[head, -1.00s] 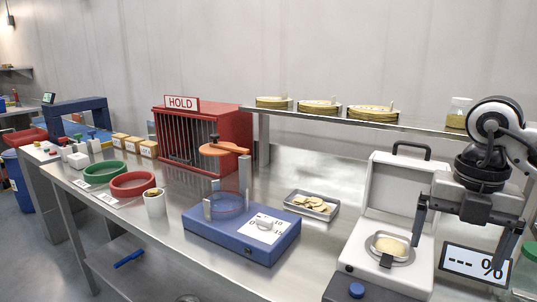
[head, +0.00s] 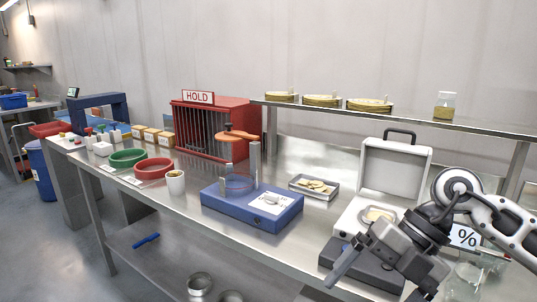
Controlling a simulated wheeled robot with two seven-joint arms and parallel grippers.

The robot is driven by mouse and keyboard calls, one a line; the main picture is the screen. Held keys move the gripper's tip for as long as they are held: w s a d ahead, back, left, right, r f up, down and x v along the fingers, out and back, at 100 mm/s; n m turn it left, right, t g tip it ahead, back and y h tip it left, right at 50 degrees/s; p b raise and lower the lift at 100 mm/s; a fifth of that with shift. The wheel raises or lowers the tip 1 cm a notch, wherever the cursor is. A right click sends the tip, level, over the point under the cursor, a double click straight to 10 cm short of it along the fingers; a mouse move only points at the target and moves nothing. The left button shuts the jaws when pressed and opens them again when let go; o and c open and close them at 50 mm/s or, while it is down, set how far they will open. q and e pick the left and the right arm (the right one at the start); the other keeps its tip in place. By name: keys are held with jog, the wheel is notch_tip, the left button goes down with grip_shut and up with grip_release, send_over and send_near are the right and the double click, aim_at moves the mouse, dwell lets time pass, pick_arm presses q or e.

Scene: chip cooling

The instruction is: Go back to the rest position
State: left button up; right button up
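My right gripper (head: 378,288) is at the lower right of the head view, its arm coming in from the right. Its two fingers are spread apart, pointing down and to the left, with nothing visible between them. It is in front of the white analyzer (head: 398,168), whose lid stands open. A small pan (head: 379,214) sits inside the analyzer, partly hidden by my arm. The percent display (head: 466,237) is partly covered by my arm. My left gripper is not in view.
On the steel bench stand a blue device (head: 250,212) with an orange top, a tray of chips (head: 314,186), a red HOLD cage (head: 215,127), a white cup (head: 176,183), and green and red rings (head: 153,169). Metal cans (head: 200,285) are low in front.

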jog(key=s+a+r+m+t+y, duration=0.1)
jog(key=a+m+t+y, duration=0.1)
jog(key=a+y, duration=0.5)
jog(key=s+a+r+m+t+y, duration=0.1)
jog(key=a+r+m+y, duration=0.1)
jog(key=a+y, duration=0.4)
jog(key=w+d+f+m+t+h, duration=0.2)
jog(key=d+f+m+t+h, duration=0.2)
jog(key=f+m+t+h, duration=0.5)
jog(key=w+d+f+m+t+h, duration=0.1)
jog(key=d+f+m+t+h, duration=0.4)
jog(key=m, duration=0.8)
jog(key=s+d+f+m+g+h, duration=0.1)
jog(key=s+f+m+g, duration=0.1)
jog(key=s+f, duration=0.4)
jog(key=s+d+f+m+g+h, duration=0.2)
jog(key=s+f, duration=0.4)
jog(key=f, duration=0.5)
jog(key=shift+d+m+g, duration=0.25)
jog(key=shift+m+g, duration=0.15)
jog(key=shift+m, duration=0.1)
jog(key=shift+w+f, duration=0.1)
